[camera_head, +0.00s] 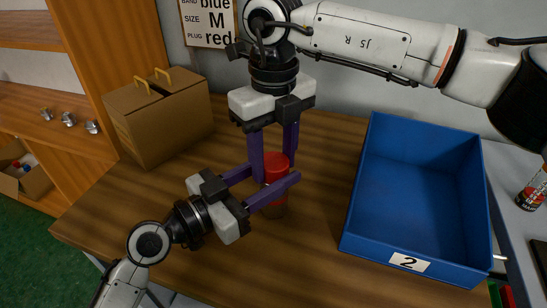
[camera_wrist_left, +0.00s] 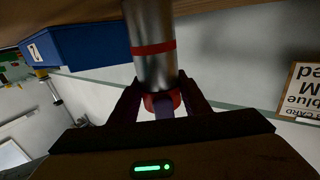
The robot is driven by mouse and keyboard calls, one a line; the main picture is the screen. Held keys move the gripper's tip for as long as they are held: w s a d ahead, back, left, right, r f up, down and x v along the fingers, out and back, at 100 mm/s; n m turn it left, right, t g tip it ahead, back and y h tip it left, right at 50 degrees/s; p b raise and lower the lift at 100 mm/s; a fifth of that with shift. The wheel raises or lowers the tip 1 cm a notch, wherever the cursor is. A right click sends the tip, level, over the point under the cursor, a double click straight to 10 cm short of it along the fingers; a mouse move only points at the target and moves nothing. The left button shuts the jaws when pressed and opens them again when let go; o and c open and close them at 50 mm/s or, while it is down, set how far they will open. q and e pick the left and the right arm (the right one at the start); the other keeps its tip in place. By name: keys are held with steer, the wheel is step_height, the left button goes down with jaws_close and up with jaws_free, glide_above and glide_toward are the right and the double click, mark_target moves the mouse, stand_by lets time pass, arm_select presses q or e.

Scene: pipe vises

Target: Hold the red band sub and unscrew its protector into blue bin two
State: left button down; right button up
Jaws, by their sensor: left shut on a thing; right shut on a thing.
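The sub (camera_wrist_left: 152,50) is a silver metal cylinder with a red band (camera_wrist_left: 154,48), standing upright on the wooden table. Its red protector (camera_head: 277,163) is the cap at the upper end; it also shows in the left wrist view (camera_wrist_left: 162,101), where the scene appears upside down. My left gripper (camera_head: 272,178) comes in from the lower left and is shut on the sub from the side, below the cap. My right gripper (camera_head: 273,168) points down from above and is shut on the red protector. Blue bin two (camera_head: 348,215) stands to the right. The fingers hide much of the sub.
A card (camera_head: 208,22) on the wall reads band blue, size M, plug red. A brown box (camera_head: 160,125) with handles stands at the table's back left. Bin two looks empty. Table (camera_head: 320,250) in front is clear.

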steer(key=n, duration=0.3)
steer(key=shift+a+r, duration=0.1)
stand_by(0.9)
steer(key=o, duration=1.2)
steer(key=shift+c, duration=0.2)
